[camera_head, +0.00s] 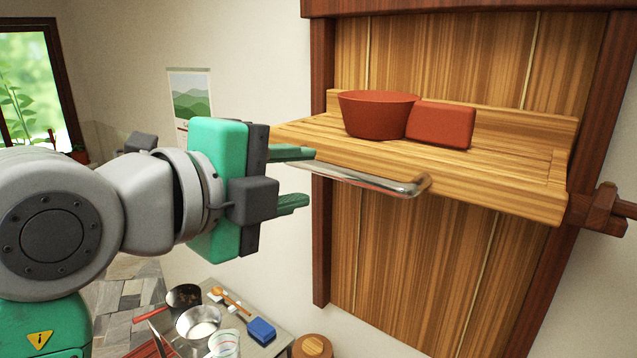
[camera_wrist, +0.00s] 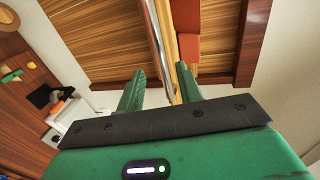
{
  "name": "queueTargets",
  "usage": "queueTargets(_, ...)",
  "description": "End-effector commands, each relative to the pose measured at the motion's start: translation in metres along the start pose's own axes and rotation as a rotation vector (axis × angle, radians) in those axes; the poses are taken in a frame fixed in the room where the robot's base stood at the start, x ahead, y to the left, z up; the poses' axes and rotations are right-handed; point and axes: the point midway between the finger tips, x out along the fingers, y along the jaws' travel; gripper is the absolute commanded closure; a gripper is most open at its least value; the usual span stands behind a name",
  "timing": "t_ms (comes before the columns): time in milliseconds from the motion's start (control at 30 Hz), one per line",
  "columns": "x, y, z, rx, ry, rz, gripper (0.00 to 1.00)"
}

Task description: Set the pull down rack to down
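The pull down rack (camera_head: 500,180) is a wooden shelf on a slatted wall panel, standing out level and high above the low table. A metal handle bar (camera_head: 375,182) runs along its front edge; in the wrist view the bar (camera_wrist: 157,45) runs down between my two fingers. My gripper (camera_head: 308,177) has green fingers spread apart, one above the other, at the bar's left end. It is open in the wrist view (camera_wrist: 160,72) too, with the bar nearer the right finger. I cannot tell whether a finger touches it.
A red bowl (camera_head: 375,116) and a red block (camera_head: 442,125) sit on the rack. Below left, a low table (camera_head: 268,346) holds pots (camera_head: 198,322), a blue item (camera_head: 261,330) and utensils. A dark wooden bracket (camera_head: 598,208) juts out at right. Space below the rack looks clear.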

Motion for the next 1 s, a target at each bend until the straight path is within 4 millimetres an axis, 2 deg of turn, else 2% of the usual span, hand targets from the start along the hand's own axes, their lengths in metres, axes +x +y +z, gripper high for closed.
queueTargets(67, 0.006, -0.002, -0.001, -0.002, 0.003, 0.0, 0.64)
queueTargets(300, 0.05, -0.004, -0.001, -0.005, 0.002, -0.002, 0.64)
queueTargets(433, 0.069, -0.003, -0.001, -0.005, 0.002, -0.003, 0.64)
queueTargets(600, 0.078, -0.002, -0.001, -0.004, 0.0, -0.004, 0.64)
queueTargets(800, 0.079, -0.001, -0.001, -0.004, 0.0, -0.005, 0.64)
queueTargets(1000, 0.078, -0.001, -0.001, -0.004, 0.0, -0.005, 1.0)
